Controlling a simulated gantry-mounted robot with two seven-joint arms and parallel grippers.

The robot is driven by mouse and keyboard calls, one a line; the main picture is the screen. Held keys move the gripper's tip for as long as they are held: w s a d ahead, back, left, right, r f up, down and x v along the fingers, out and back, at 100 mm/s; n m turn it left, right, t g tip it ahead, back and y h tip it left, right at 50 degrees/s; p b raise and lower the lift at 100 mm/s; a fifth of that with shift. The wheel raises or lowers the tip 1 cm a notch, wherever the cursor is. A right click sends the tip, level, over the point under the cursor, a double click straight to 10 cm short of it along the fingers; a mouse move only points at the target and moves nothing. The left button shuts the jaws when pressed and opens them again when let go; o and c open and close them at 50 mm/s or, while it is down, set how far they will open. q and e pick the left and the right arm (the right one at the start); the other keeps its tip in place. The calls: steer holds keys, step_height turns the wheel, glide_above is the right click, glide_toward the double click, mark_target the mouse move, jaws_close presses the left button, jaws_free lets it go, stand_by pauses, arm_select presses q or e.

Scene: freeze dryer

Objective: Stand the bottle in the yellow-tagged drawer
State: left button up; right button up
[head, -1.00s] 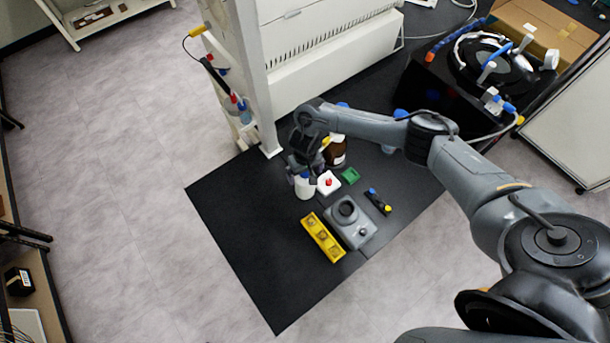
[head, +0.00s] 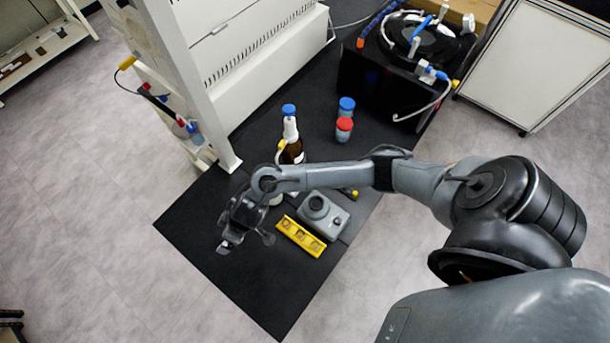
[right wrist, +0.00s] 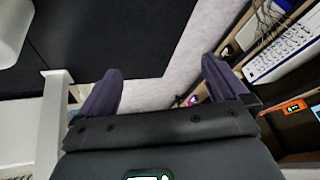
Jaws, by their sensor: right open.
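A brown bottle (head: 293,152) with a white neck and blue top stands upright on the black mat, behind my right forearm. A pale container (head: 276,199) is mostly hidden by my right wrist; which bottle the task means I cannot tell. My right gripper (head: 246,243) is over the left part of the mat, apart from both. In the right wrist view my right gripper (right wrist: 160,72) is open, with nothing between its fingers. No drawer with a yellow tag can be made out. My left gripper is not in view.
A yellow block with wells (head: 301,236) and a grey device (head: 325,213) lie right of the gripper. Red-capped (head: 344,130) and blue-capped (head: 346,108) jars stand farther back. A white frame post (head: 205,100) rises behind. The mat's front left is clear.

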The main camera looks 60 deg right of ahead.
steer(key=s+a+r+t, duration=0.1)
steer(key=s+r+t, duration=0.1)
steer(key=s+r, duration=0.4)
steer(key=s+d+r+m+g+h, duration=0.1)
steer(key=s+d+r+g+h, duration=0.1)
steer(key=s+d, duration=1)
steer(key=shift+s+d+g+h, duration=0.15)
steer(key=shift+s+g+h, duration=0.15)
steer(key=shift+g+h, duration=0.15)
